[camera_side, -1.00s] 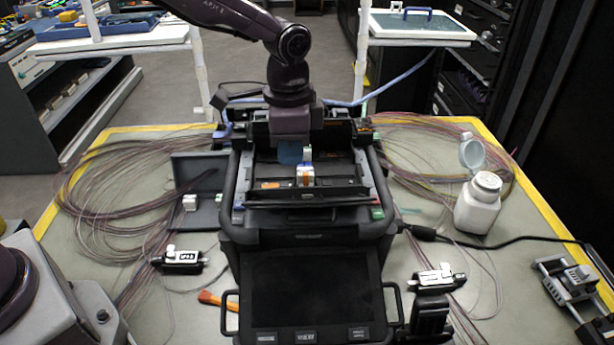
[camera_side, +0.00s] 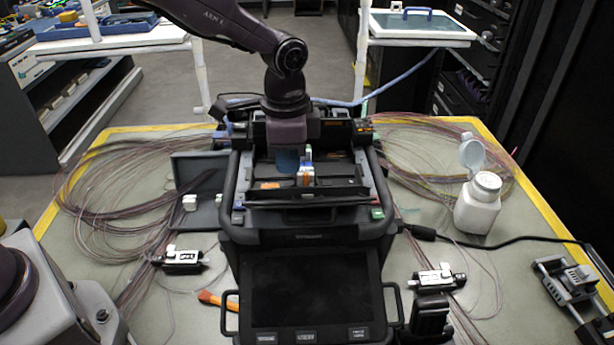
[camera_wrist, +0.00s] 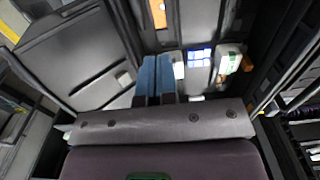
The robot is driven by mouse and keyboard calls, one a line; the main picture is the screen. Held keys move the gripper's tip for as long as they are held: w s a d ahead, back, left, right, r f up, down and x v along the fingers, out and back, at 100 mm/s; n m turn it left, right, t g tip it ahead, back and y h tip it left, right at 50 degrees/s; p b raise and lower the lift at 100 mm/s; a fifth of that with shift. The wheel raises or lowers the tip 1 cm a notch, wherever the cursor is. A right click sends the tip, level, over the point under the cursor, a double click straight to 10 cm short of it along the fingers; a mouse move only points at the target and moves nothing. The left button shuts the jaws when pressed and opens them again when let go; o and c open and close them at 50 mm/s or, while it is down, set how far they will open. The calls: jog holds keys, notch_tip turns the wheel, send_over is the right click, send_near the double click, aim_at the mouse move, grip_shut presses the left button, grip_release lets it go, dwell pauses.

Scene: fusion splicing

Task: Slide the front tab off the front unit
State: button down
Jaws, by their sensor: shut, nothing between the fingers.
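The splicer (camera_side: 306,235) stands in the middle of the table with its lid up and its work bay open. My gripper (camera_side: 287,168) reaches into the bay from behind with blue fingers, shut and empty. In the wrist view the two blue fingers (camera_wrist: 155,95) lie side by side. A small white piece with orange on it (camera_side: 305,178) stands just right of the fingertips in the side view. In the wrist view a white block with a green mark (camera_wrist: 229,60) and a blue-lit square (camera_wrist: 200,56) lie right of the fingers. I cannot tell which part is the front tab, or whether the fingers touch it.
An orange piece (camera_side: 269,186) lies in the bay's left part. Small black-and-white holders stand at left (camera_side: 182,260) and right (camera_side: 435,279) of the splicer. A white bottle (camera_side: 478,203) with an open cap stands at right. Loose fibre coils (camera_side: 100,185) cover the left side.

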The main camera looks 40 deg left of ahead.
jog(key=shift+f, duration=0.45)
jog(key=shift+w+d, duration=0.95)
jog(key=shift+d, duration=0.05)
dwell(0.6)
notch_tip(320, 180, up, 6)
jog(key=shift+s+a, duration=0.15)
dwell(0.8)
dwell(0.6)
